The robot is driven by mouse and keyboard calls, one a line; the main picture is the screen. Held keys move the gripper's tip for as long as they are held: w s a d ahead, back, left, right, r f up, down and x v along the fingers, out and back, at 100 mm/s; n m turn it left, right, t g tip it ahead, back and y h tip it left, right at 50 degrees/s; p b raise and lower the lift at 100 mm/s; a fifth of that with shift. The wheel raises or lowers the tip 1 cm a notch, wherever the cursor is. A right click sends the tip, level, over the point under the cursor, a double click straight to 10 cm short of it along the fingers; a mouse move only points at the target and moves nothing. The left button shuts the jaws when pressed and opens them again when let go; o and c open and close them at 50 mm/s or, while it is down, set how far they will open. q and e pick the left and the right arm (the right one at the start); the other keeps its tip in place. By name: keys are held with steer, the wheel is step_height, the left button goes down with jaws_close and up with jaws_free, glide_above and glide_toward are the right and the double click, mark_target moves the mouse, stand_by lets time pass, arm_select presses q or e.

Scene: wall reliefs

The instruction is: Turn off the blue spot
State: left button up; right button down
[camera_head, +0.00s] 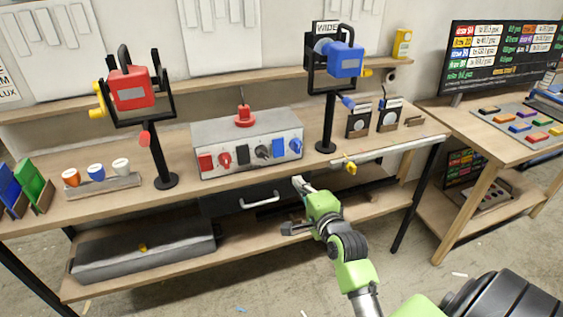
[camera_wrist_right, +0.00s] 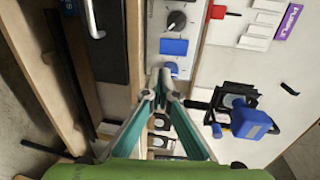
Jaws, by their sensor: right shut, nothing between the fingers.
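The blue spot (camera_head: 346,59) hangs in a black yoke on a stand at the right of the bench; it also shows in the wrist view (camera_wrist_right: 250,123). A grey control box (camera_head: 222,133) on the bench has a blue square switch (camera_head: 279,147) and a blue knob (camera_head: 295,145) at its right end. My right gripper (camera_head: 298,183) is shut and empty, in front of the bench edge and below the blue knob. In the wrist view its fingertips (camera_wrist_right: 161,76) line up near the blue knob (camera_wrist_right: 171,69); contact cannot be told. My left gripper is not in view.
A red spot (camera_head: 132,90) stands at left. A drawer handle (camera_head: 260,201) lies below the bench top. A light bar (camera_head: 385,150) lies right of the gripper.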

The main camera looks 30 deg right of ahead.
mark_target(279, 157)
steer(key=p+x, duration=0.2)
steer(key=x, duration=1.1)
steer(key=shift+w+f, duration=0.1)
steer(key=shift+w, duration=0.3)
steer(key=f+t+b, duration=0.1)
steer(key=b, duration=0.3)
steer(key=shift+w, duration=0.4)
steer(key=shift+w+d+r, duration=0.1)
steer(key=shift+r, duration=0.15)
steer(key=shift+p, duration=0.3)
